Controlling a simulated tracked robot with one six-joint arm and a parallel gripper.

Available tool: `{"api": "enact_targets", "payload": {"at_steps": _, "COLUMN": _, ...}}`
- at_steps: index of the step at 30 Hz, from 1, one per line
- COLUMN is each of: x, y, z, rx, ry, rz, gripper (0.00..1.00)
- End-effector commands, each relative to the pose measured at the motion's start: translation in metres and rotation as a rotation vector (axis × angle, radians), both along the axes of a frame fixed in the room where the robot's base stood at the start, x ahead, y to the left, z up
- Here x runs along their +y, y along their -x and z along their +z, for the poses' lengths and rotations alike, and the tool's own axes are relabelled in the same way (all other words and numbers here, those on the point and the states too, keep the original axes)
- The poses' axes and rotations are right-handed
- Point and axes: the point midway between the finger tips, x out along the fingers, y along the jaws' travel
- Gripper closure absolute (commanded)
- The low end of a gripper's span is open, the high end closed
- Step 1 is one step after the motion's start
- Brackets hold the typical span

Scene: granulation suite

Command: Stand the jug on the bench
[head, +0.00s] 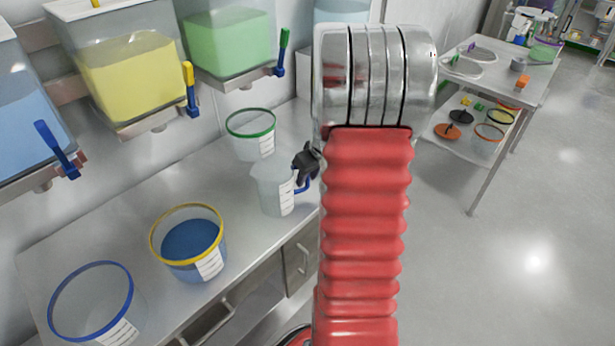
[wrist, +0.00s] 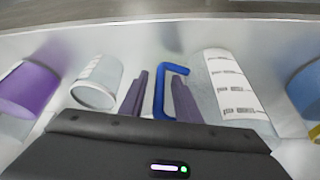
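The jug (head: 272,188) is a clear, pale vessel with a white scale label and a blue handle (head: 302,187). In the head view it looks upright at the bench's front edge; I cannot tell whether its base touches the bench (head: 130,228). My gripper (head: 307,165) is at the handle side, partly hidden by my arm. In the wrist view, the jug (wrist: 228,88) is right of the fingers. The fingers of my gripper (wrist: 160,98) stand apart on either side of the handle's upright bar (wrist: 158,92), with small gaps showing.
A green-rimmed bucket (head: 251,134) stands behind the jug. A yellow-rimmed bucket of blue liquid (head: 190,240) and a blue-rimmed bucket (head: 92,305) stand to the left. Tanks with taps, including a yellow one (head: 125,75), hang above. A purple container (wrist: 28,88) shows in the wrist view.

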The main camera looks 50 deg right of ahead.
Motion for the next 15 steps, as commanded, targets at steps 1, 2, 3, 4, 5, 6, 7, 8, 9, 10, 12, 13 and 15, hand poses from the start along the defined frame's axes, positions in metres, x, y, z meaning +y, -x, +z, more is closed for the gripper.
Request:
{"api": "enact_targets", "payload": {"at_steps": 1, "x": 0.000, "y": 0.000, "z": 0.000, "rx": 0.000, "ry": 0.000, "rz": 0.000, "gripper": 0.70}}
{"api": "enact_targets", "payload": {"at_steps": 2, "x": 0.000, "y": 0.000, "z": 0.000, "rx": 0.000, "ry": 0.000, "rz": 0.000, "gripper": 0.70}}
{"api": "enact_targets", "payload": {"at_steps": 3, "x": 0.000, "y": 0.000, "z": 0.000, "rx": 0.000, "ry": 0.000, "rz": 0.000, "gripper": 0.70}}
{"api": "enact_targets", "payload": {"at_steps": 4, "x": 0.000, "y": 0.000, "z": 0.001, "rx": 0.000, "ry": 0.000, "rz": 0.000, "gripper": 0.70}}
{"api": "enact_targets", "payload": {"at_steps": 5, "x": 0.000, "y": 0.000, "z": 0.001, "rx": 0.000, "ry": 0.000, "rz": 0.000, "gripper": 0.70}}
{"api": "enact_targets", "payload": {"at_steps": 6, "x": 0.000, "y": 0.000, "z": 0.003, "rx": -0.001, "ry": 0.001, "rz": 0.000, "gripper": 0.70}}
{"api": "enact_targets", "payload": {"at_steps": 7, "x": 0.000, "y": 0.000, "z": 0.004, "rx": -0.001, "ry": 0.000, "rz": 0.000, "gripper": 0.70}}
{"api": "enact_targets", "payload": {"at_steps": 8, "x": 0.000, "y": 0.001, "z": 0.005, "rx": -0.001, "ry": 0.001, "rz": 0.000, "gripper": 0.70}}
{"api": "enact_targets", "payload": {"at_steps": 9, "x": 0.000, "y": 0.002, "z": 0.008, "rx": -0.001, "ry": 0.001, "rz": 0.000, "gripper": 0.70}}
{"api": "enact_targets", "payload": {"at_steps": 10, "x": 0.000, "y": 0.003, "z": 0.010, "rx": -0.001, "ry": 0.001, "rz": 0.001, "gripper": 0.70}}
{"api": "enact_targets", "payload": {"at_steps": 12, "x": 0.000, "y": 0.005, "z": 0.016, "rx": -0.002, "ry": 0.002, "rz": 0.001, "gripper": 0.70}}
{"api": "enact_targets", "payload": {"at_steps": 13, "x": 0.000, "y": 0.007, "z": 0.019, "rx": -0.002, "ry": 0.003, "rz": 0.000, "gripper": 0.70}}
{"api": "enact_targets", "payload": {"at_steps": 15, "x": 0.001, "y": 0.010, "z": 0.028, "rx": -0.003, "ry": 0.002, "rz": -0.001, "gripper": 0.70}}
